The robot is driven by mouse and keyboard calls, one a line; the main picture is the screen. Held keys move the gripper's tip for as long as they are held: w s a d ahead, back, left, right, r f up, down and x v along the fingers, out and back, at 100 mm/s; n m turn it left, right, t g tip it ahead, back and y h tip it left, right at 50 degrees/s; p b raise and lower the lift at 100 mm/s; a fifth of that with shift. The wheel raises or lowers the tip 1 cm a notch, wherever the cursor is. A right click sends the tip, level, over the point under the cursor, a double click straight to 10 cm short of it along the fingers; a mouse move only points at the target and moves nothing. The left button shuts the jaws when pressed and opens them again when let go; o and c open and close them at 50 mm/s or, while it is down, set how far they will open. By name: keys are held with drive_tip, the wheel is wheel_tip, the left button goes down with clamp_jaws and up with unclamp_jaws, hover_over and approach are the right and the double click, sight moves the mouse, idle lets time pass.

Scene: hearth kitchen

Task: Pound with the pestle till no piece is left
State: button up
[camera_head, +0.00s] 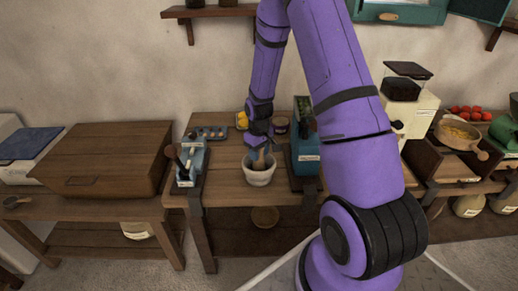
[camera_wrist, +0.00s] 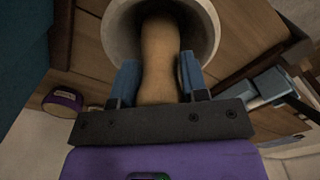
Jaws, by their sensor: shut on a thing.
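The white mortar (camera_head: 260,175) stands on the wooden counter, between a blue device on its left and a blue box on its right. The wooden pestle (camera_head: 259,157) stands up in it. In the wrist view the pale mortar (camera_wrist: 112,30) is a round rim around the pestle (camera_wrist: 159,55). My gripper (camera_head: 260,140) is above the mortar. It also shows in the wrist view (camera_wrist: 160,80), with its two blue fingers shut on the pestle's shaft. The pestle's lower end is inside the mortar. The mortar's inside is dark, and I cannot tell whether pieces lie in it.
The blue lever device (camera_head: 188,163) stands close on the left of the mortar, and the blue box (camera_head: 306,152) close on the right. Behind are a small tray (camera_head: 208,134) and a yellow item (camera_head: 242,119). A wooden chest (camera_head: 105,158) fills the left counter.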

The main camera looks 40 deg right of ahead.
drive_tip(key=shift+f, duration=0.35)
drive_tip(key=shift+r, duration=2.2)
drive_tip(key=shift+f, duration=2.2)
drive_tip(key=shift+r, duration=0.1)
drive_tip(key=shift+r, duration=2.1)
